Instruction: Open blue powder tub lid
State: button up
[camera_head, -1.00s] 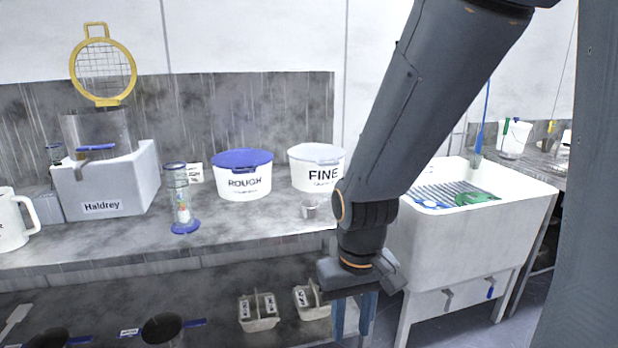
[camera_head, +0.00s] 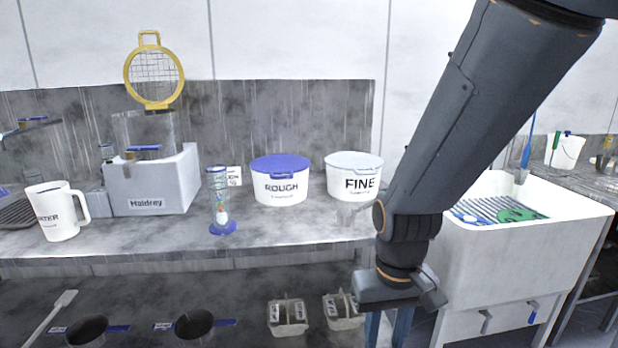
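The white tub marked ROUGH (camera_head: 281,188) stands on the grey counter, left of my gripper. Its blue lid (camera_head: 279,162) sits on top and looks closed. A second white tub marked FINE (camera_head: 354,180) with a pale lid stands just right of it. My gripper (camera_head: 387,328) points down in front of the counter's edge, lower than the tubs and to their right. Its two blue-grey fingers are apart, with nothing seen between them. The fingertips run out of the bottom of the picture.
On the counter stand a white jug (camera_head: 58,212), a white box marked Haldrey (camera_head: 150,182) and a clear cylinder with a blue foot (camera_head: 221,205). A white sink (camera_head: 520,250) stands at right. Pans and caddies lie below.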

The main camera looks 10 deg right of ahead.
aim_at(272, 164)
jog(key=k, duration=1.2)
jog(key=u, duration=0.65)
jog(key=i, duration=1.6)
jog(key=z, duration=0.65)
